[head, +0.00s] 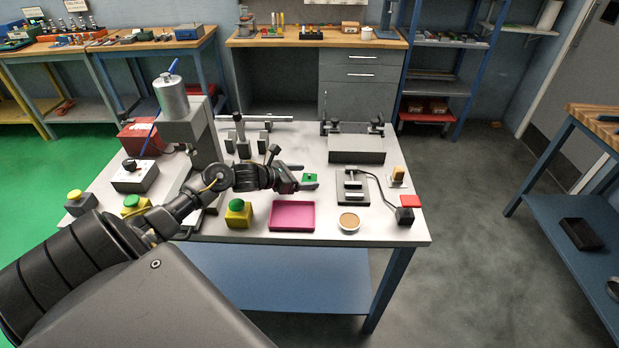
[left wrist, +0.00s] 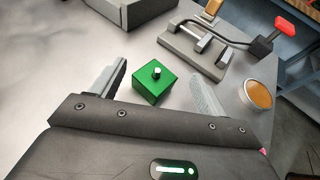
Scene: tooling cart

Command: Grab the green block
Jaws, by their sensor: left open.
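The green block (head: 310,177) lies on the light tabletop, right of my left gripper in the head view. In the left wrist view the green block (left wrist: 153,84) shows a small silver knob on its top and sits between and a little beyond the two fingers. My left gripper (head: 309,177) is open, with its fingers pointing right in the head view, and it is empty. In the left wrist view its fingers (left wrist: 155,90) are spread wide, one on each side of the block, and seem apart from it. My right gripper is not in view.
A pink tray (head: 292,204) and a yellow block with a green button (head: 239,207) stand nearer the front. A clamp fixture (head: 352,197) with a red-ended lever and a round cup (head: 348,221) lie to the right. A dark grey box (head: 357,156) stands behind.

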